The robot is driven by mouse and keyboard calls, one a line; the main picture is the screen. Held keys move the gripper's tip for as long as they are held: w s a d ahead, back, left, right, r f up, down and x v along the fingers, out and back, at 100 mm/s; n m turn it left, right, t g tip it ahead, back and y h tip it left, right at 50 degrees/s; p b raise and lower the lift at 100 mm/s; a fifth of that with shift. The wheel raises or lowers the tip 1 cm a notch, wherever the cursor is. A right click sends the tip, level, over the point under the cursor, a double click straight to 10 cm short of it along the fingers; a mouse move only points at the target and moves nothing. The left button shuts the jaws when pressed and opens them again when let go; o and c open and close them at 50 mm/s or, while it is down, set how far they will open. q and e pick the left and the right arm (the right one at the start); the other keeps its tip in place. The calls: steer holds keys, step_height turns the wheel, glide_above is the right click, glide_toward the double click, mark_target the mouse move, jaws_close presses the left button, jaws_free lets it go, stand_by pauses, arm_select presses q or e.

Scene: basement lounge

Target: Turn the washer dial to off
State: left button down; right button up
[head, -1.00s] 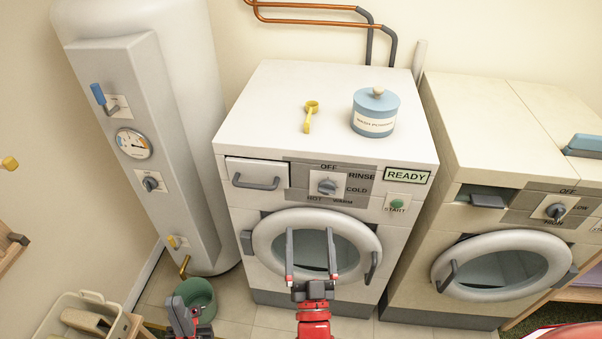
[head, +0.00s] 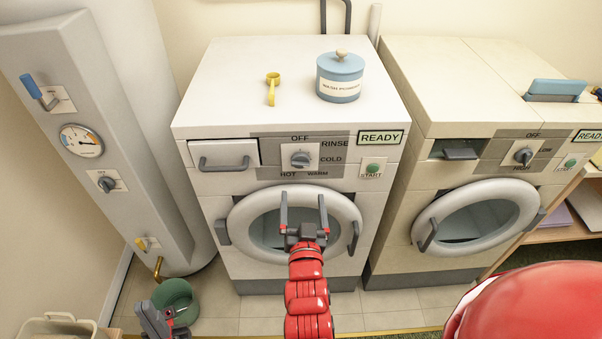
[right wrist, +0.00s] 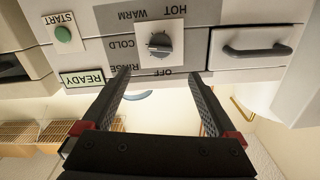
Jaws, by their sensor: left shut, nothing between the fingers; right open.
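The white washer (head: 225,90) stands in the middle of the head view. Its grey dial (head: 300,159) sits on the front panel, with OFF above it and RINSE, COLD, WARM and HOT around it. The dial also shows upside down in the right wrist view (right wrist: 160,44); its pointer seems to face COLD. My right gripper (head: 303,197) is open and empty, in front of the washer and below the dial in the head view. In the right wrist view its fingers (right wrist: 161,74) point toward the dial, apart from it. My left gripper (head: 160,320) is shut and empty, low at the left.
A blue canister (head: 340,80) and a yellow scoop (head: 272,90) are on the washer top. The drawer handle (head: 223,164), READY sign (head: 381,137) and green START button (head: 372,167) flank the dial.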

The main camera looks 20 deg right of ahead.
mark_target(301, 165)
steer(key=x, duration=1.2)
steer(key=shift+f, duration=0.1)
steer(key=c, duration=1.4)
steer(key=shift+o, duration=0.2)
